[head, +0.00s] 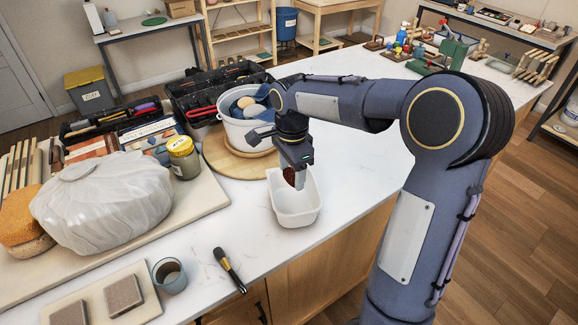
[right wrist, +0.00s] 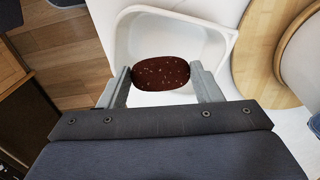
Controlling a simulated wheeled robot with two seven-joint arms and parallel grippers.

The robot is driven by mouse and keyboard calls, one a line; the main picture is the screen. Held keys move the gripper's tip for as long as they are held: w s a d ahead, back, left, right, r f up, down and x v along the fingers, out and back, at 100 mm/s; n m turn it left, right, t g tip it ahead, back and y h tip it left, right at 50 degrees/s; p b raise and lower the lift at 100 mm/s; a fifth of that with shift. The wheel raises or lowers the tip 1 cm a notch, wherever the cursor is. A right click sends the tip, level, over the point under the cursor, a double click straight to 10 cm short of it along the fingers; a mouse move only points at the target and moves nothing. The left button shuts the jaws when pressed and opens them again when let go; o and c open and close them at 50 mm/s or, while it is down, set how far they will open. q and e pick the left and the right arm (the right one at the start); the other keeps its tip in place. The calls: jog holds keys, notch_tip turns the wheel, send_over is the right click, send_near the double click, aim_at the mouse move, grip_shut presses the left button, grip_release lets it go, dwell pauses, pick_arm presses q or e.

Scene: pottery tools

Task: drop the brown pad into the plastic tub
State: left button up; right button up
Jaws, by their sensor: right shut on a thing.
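The brown pad (right wrist: 160,72) is a dark reddish-brown oval with pale specks, held between the two fingers of my right gripper (right wrist: 162,84). In the head view the pad (head: 289,176) shows partly beside the fingers of my right gripper (head: 298,178). The white plastic tub (head: 297,212) stands on the counter near its front edge. My right gripper points down over the tub's back part, and the tub (right wrist: 128,42) lies behind the pad in the right wrist view. The pad's exact height over the tub floor is hard to tell. My left gripper is not in view.
A round wooden board (head: 222,164) with a white bucket (head: 236,131) stands just behind the tub. A brush (head: 229,270) and a glass cup (head: 170,277) lie to the left front. A plastic-wrapped lump (head: 100,203) sits further left. The counter right of the tub is partly behind my arm.

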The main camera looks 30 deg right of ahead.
notch_tip(320, 180, down, 5)
jog(key=b, duration=0.3)
jog(key=shift+w, duration=0.1)
jog(key=o, duration=1)
notch_tip(320, 180, up, 8)
jog(key=shift+f+b, duration=0.25)
jog(key=shift+b, duration=0.1)
jog(key=shift+r, duration=0.2)
